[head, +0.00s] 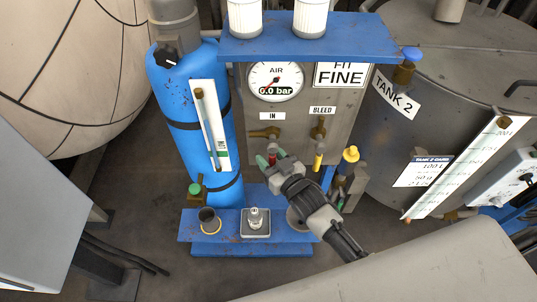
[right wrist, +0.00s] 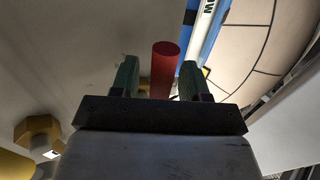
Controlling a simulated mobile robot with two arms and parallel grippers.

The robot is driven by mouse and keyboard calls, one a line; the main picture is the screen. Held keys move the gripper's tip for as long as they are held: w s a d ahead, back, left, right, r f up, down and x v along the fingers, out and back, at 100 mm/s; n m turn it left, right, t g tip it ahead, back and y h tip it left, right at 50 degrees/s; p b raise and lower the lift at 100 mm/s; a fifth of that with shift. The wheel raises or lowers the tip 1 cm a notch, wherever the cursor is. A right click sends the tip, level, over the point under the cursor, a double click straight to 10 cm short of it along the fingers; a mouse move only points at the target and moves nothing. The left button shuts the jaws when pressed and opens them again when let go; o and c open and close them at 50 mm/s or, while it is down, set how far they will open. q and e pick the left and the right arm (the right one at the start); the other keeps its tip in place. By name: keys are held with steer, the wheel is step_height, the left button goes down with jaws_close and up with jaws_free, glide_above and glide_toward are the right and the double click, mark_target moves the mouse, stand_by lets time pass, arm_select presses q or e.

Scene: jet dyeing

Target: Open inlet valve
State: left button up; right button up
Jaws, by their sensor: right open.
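The inlet valve (head: 264,132) is a brass fitting under the IN label on the grey panel. Its red handle (head: 272,158) hangs down below it. My right gripper (head: 267,160) is open at the handle, with its green fingertips close to it. In the right wrist view, the red handle (right wrist: 165,68) stands between the two spread green fingers of the gripper (right wrist: 155,78). Gaps show on both sides of it, though I cannot tell the exact depth. The air gauge (head: 275,81) above reads 0.0 bar. My left gripper is not in view.
The bleed valve (head: 319,129) with a yellow handle (head: 317,162) is just right of the inlet valve. A blue cylinder (head: 175,105) stands to the left. Tank 2 (head: 450,80) is at right.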

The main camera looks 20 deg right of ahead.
steer(key=shift+w+a, duration=0.15)
steer(key=shift+w, duration=0.25)
steer(key=shift+c, duration=0.3)
jaws_close()
